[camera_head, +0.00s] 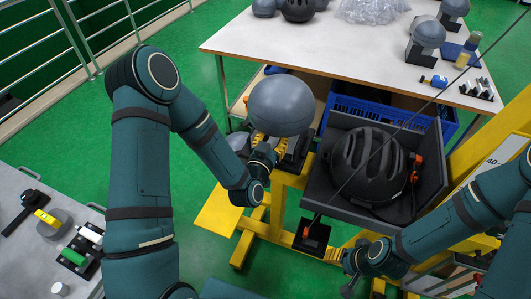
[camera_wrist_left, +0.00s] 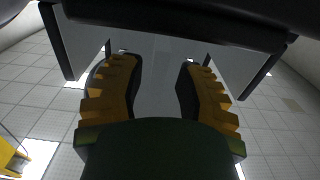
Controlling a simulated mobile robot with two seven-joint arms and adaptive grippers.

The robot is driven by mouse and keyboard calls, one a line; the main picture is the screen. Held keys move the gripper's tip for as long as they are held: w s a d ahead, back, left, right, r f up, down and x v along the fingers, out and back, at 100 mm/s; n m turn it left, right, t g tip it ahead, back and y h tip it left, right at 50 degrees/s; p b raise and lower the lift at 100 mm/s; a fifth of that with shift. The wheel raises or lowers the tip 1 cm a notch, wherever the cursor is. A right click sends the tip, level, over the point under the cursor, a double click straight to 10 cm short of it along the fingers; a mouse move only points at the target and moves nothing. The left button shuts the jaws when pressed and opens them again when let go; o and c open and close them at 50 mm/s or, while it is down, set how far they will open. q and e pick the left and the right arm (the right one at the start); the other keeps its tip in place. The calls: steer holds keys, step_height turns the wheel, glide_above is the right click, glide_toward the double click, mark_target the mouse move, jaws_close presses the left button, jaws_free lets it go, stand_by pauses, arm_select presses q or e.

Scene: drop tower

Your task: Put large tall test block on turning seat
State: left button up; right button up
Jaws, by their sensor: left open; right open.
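A large grey domed test block (camera_head: 281,105), which I take for the large tall one, is upright above the yellow frame, left of the black helmet tray. My left gripper (camera_head: 264,146) is close under its dome, its jaws open with yellow pads showing. In the left wrist view the two ribbed yellow fingers (camera_wrist_left: 160,92) are spread, with a grey surface and dark edges beyond them. Contact with the block cannot be told. The support under the block is mostly hidden, so I cannot identify the turning seat surely. My right gripper (camera_head: 350,277) is low at the front, open, apparently empty.
A black helmet (camera_head: 368,163) lies in a dark tray (camera_head: 322,192) on the yellow tower. The white table (camera_head: 330,50) behind holds more grey domed blocks (camera_head: 428,32). A grey bench (camera_head: 22,259) with small parts stands at left. Green floor lies between.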

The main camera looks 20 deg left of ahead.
arm_select(q)
steer(key=s+p, duration=0.4)
steer(key=s, duration=0.6)
steer(key=s+d+f+g+h, duration=0.25)
steer(key=d+f+g, duration=0.25)
steer(key=f+g, duration=0.45)
steer(key=s+d+f+n+g, duration=0.2)
steer(key=s+g, duration=0.4)
steer(key=s, duration=0.3)
steer(key=shift+f+g+h, duration=0.35)
steer(key=shift+f, duration=0.55)
